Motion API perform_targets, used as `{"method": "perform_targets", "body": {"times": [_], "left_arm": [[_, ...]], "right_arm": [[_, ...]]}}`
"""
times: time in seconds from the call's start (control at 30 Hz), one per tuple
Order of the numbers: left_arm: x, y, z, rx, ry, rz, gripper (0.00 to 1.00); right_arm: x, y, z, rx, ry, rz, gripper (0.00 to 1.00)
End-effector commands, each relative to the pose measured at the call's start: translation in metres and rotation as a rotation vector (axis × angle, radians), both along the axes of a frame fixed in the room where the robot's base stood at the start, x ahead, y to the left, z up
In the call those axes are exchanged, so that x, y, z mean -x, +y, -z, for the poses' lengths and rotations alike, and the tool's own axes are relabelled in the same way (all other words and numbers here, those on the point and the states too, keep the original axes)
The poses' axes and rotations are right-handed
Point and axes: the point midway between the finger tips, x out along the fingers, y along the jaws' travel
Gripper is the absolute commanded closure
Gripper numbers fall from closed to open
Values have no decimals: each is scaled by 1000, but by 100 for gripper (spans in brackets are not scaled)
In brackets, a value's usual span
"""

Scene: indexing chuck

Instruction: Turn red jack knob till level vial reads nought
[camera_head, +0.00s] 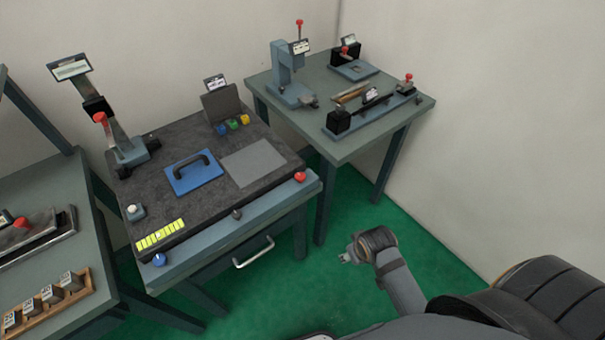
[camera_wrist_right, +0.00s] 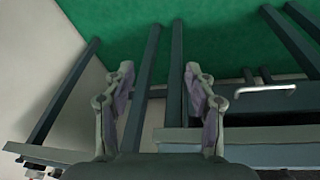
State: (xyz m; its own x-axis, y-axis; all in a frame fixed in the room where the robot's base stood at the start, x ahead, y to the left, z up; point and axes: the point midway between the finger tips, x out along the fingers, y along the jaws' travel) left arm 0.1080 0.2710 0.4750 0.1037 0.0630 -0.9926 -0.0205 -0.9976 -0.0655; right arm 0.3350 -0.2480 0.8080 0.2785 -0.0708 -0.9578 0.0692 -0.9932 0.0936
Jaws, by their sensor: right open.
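The red jack knob (camera_head: 300,176) sits at the right front corner of the middle bench. The level vial (camera_head: 161,234) is a yellow-green strip with dark marks at the bench's left front; its reading is too small to tell. My right gripper (camera_head: 345,258) is over the green floor, in front of and below the red knob, and apart from it. In the right wrist view my right gripper (camera_wrist_right: 159,75) is open with nothing between its fingers. The red knob cannot be made out there. My left gripper is in neither view.
A blue knob (camera_head: 159,259) and a grey knob (camera_head: 237,213) are along the same front edge. A drawer handle (camera_head: 254,252) juts out below. A blue plate with a handle (camera_head: 192,172) lies on the black top. A side table (camera_head: 346,150) stands behind right. The floor between is clear.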

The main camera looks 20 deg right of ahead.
Motion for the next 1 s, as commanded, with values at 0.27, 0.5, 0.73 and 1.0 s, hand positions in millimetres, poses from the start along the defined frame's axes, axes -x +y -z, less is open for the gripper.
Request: {"method": "perform_targets", "body": {"times": [0.27, 0.5, 0.73, 1.0], "left_arm": [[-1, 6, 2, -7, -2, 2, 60], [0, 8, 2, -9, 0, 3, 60], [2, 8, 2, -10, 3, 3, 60], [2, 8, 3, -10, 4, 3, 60]], "right_arm": [[-47, 18, -79, -28, -29, -144, 44], [-108, 29, -100, -61, -31, -304, 44], [-182, 42, -140, -101, -48, -506, 44], [-229, 51, -184, -133, -70, -672, 44]]}}
